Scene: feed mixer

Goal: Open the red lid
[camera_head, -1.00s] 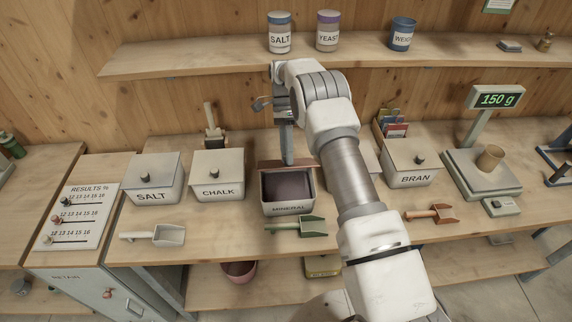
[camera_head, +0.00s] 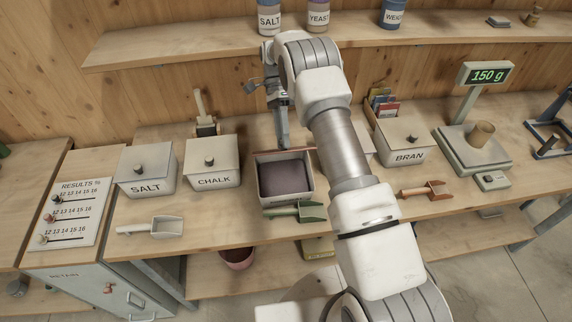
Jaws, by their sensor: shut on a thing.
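The red lid (camera_head: 302,149) shows as a thin reddish strip along the back rim of the mineral bin (camera_head: 290,204). The bin stands open, and its dark purplish-brown contents are in view. My gripper (camera_head: 283,144) comes down from above at the back of the bin and is shut on the lid. The fingertips and the exact grip are too small to make out. My arm reaches up from the lower right and passes just right of the bin.
The chalk bin (camera_head: 212,175) and salt bin (camera_head: 147,182) stand closed at left, and the bran bin (camera_head: 404,155) at right. The green scoop (camera_head: 297,211) lies in front. A shelf (camera_head: 200,48) with jars runs behind. A scale (camera_head: 472,148) reads 150 g.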

